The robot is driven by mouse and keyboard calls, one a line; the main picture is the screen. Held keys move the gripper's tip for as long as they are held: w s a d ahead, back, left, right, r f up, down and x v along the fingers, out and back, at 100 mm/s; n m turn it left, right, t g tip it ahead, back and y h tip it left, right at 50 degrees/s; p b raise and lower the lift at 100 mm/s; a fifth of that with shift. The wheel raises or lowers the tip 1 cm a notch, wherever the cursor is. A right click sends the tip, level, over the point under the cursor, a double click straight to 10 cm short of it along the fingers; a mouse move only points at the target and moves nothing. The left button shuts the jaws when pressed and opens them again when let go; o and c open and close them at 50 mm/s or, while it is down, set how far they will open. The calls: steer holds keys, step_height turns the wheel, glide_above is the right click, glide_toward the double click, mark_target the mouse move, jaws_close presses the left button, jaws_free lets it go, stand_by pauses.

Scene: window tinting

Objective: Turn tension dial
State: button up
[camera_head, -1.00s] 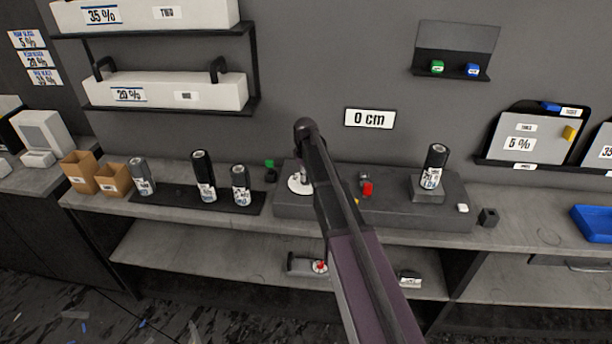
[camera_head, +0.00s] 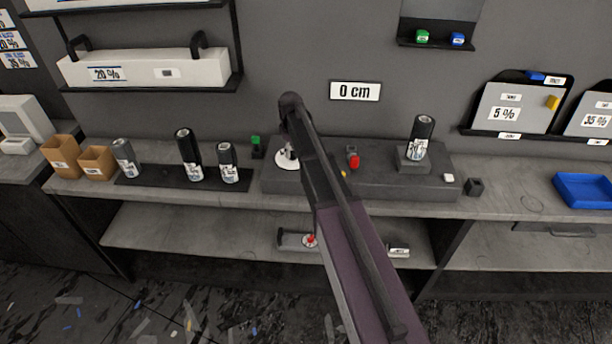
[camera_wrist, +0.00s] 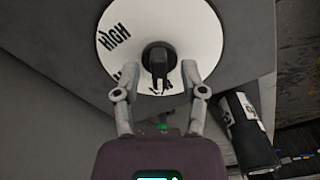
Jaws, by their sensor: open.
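The tension dial is a white disc (camera_wrist: 206,28) with the word HIGH on it and a dark knob (camera_wrist: 158,58) at its centre, in the wrist view. The white disc also shows on the grey machine block in the head view (camera_head: 285,161), partly hidden by my arm. My gripper (camera_wrist: 159,71) is open, with one fingertip on each side of the knob and gaps left and right of it. I cannot tell how deep the fingertips reach. In the head view, my gripper (camera_head: 291,150) is small and partly hidden over the disc.
The grey block (camera_head: 385,178) carries a red part (camera_head: 354,162) and a black canister (camera_head: 421,138). Several canisters stand on a dark mat (camera_head: 152,177) to the left. A sign (camera_head: 355,91) above reads 0 cm. A blue tray (camera_head: 585,190) lies at the right.

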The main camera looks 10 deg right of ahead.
mark_target(292, 151)
steer(key=shift+m, duration=0.3)
steer(key=m, duration=0.5)
steer(key=shift+m, duration=0.3)
steer(key=m, duration=0.5)
steer(key=shift+m, duration=0.4)
step_height(292, 151, up, 14)
steer(key=p, duration=1.4)
steer(key=s+f+n+b, duration=0.1)
steer(key=s+f+b, duration=0.2)
steer(key=s, duration=1.1)
steer(key=s+f+n+b, duration=0.2)
steer(key=s+f+b, duration=0.1)
steer(key=s, duration=1.2)
steer(key=shift+n, duration=0.3)
steer(key=shift+s+d, duration=0.1)
steer(key=shift+s, duration=0.05)
